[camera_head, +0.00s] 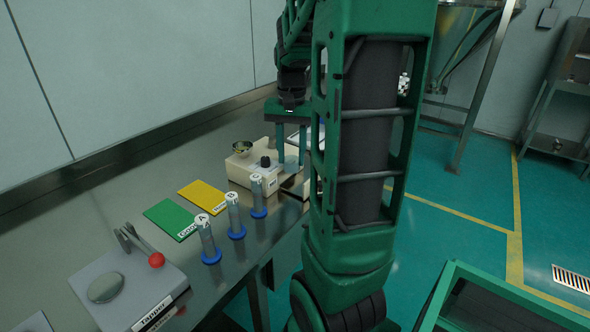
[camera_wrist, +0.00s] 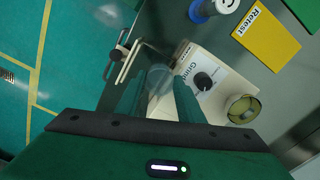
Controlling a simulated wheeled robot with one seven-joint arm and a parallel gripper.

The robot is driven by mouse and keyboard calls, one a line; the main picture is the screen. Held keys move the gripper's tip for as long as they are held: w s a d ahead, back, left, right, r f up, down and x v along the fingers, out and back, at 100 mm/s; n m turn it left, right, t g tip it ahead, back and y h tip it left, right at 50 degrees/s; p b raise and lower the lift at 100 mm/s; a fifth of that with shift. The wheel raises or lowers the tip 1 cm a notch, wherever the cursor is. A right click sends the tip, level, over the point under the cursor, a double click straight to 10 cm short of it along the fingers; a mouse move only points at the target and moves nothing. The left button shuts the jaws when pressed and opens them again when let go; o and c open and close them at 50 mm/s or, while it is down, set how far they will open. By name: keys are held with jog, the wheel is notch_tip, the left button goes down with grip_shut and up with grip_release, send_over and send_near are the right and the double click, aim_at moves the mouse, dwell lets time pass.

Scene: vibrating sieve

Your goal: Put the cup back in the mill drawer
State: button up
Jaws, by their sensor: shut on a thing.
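The mill is a cream box (camera_head: 244,172) with a black knob and a brass hopper (camera_head: 243,147) on the steel bench; it also shows in the wrist view (camera_wrist: 222,108), labelled as a grinder. My gripper (camera_head: 291,160) points down at the mill's right side. In the wrist view my gripper (camera_wrist: 160,84) is shut on a translucent cup (camera_wrist: 158,76), seen between the fingers beside the mill's labelled face. The cup is hard to make out in the head view. I cannot clearly tell the drawer or whether the cup touches it; my arm hides part of that area.
Blue-based cylinders marked A and B (camera_head: 235,216) and another stand in front of the mill. Green (camera_head: 172,219) and yellow (camera_head: 203,195) mats lie left of them. A tapper (camera_head: 125,285) is at front left.

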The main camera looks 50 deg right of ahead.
jog(key=shift+s+d+f, duration=0.6)
jog(key=shift+d+f, duration=0.15)
jog(key=shift+d, duration=0.2)
jog(key=shift+f, duration=1.9)
jog(key=o, duration=0.8)
jog(key=shift+f, duration=0.1)
jog(key=shift+o, duration=0.2)
notch_tip(320, 180, up, 11)
jog(key=s+a+f+n, duration=0.3)
jog(key=s+a, duration=0.3)
jog(key=a, duration=0.2)
jog(key=s+a+f+n, duration=0.3)
jog(key=s+a+f, duration=0.2)
jog(key=s+a, duration=0.2)
jog(key=shift+s+a, duration=0.3)
jog(key=shift+a, duration=0.45)
